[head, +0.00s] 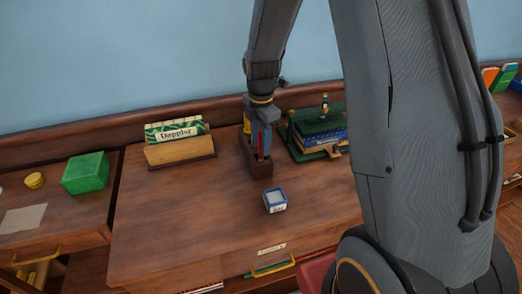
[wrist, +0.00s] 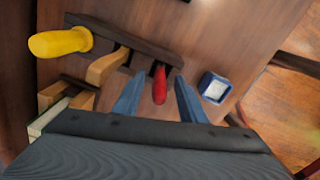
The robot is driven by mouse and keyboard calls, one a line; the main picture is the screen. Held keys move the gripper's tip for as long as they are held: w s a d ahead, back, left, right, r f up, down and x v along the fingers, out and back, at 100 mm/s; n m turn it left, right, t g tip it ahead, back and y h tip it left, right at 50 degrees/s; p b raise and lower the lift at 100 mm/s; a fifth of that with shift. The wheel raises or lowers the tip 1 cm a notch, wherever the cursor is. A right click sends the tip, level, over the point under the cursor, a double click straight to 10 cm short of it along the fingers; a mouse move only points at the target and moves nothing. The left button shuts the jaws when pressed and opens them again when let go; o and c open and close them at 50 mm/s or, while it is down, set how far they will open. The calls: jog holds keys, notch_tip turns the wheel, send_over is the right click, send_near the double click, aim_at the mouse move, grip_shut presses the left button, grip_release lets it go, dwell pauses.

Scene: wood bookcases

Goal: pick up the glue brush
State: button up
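A dark wooden tool rack (head: 261,170) stands on the desk and holds several upright tools; it also shows in the wrist view (wrist: 108,32). In the wrist view the tools have a yellow handle (wrist: 60,42), a tan wooden handle (wrist: 106,66) and a red handle (wrist: 160,86). Which is the glue brush I cannot tell, as only handles show. My gripper (wrist: 159,80) is open over the rack, its two blue fingers on either side of the red handle with gaps visible. In the head view my gripper (head: 262,143) partly hides the tools.
A small blue-rimmed jar (head: 275,200) stands just in front of the rack. A stack of books (head: 322,138) is close on the right, a book holder (head: 180,150) on the left. A green box (head: 86,173) is farther left. The desk's front left is clear.

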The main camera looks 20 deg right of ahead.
jog(key=shift+f, duration=1.2)
grip_shut()
jog(key=shift+r, duration=0.1)
jog(key=shift+r+b, duration=1.2)
jog(key=shift+r, duration=3.75)
